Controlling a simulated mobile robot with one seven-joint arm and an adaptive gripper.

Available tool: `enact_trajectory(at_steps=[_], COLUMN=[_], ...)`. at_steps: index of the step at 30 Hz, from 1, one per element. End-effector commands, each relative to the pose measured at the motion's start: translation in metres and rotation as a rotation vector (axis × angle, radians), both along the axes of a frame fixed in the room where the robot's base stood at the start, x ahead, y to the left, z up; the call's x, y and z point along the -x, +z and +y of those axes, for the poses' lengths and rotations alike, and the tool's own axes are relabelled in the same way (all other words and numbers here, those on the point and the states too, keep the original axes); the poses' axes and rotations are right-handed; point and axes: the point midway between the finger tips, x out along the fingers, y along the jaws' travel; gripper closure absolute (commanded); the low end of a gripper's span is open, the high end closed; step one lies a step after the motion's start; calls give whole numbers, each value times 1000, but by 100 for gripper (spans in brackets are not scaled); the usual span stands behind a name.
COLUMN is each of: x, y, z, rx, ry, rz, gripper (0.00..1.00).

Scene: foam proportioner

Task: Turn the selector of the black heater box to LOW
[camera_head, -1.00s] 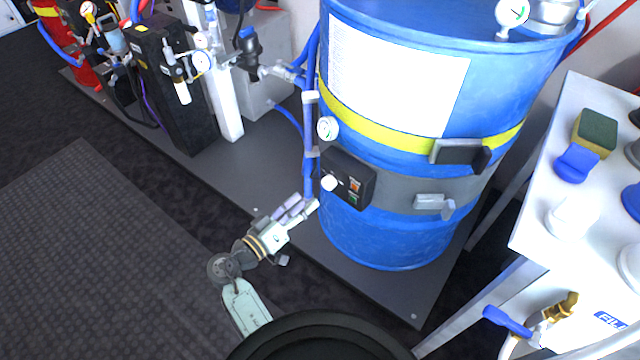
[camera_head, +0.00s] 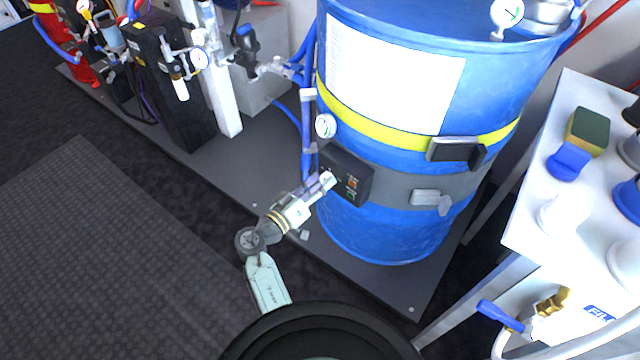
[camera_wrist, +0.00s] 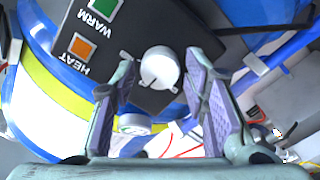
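The black heater box (camera_head: 348,172) is strapped to the front of the blue drum (camera_head: 390,235). In the wrist view the box face (camera_wrist: 118,65) shows a green square marked WARM and an orange square marked HEAT. The white round selector (camera_wrist: 160,68) lies between my two fingers, with a gap visible on each side. My gripper (camera_head: 322,184) is at the left of the box face and hides the selector in the head view. In the wrist view my gripper (camera_wrist: 160,82) is open. I cannot read where the selector points.
A gauge (camera_head: 325,126) and a blue pipe (camera_head: 308,135) stand close above and left of the box. A grey latch (camera_head: 430,197) is on the drum strap to the right. A white table (camera_head: 545,215) with a sponge stands at right. The floor at left is clear.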

Motion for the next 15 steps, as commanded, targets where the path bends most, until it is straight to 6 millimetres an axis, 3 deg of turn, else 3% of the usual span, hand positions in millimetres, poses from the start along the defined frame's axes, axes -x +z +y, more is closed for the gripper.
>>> enact_trajectory(at_steps=[15], x=[0], y=[0], z=[0], rx=[0], ry=[0], rz=[0], gripper=[96])
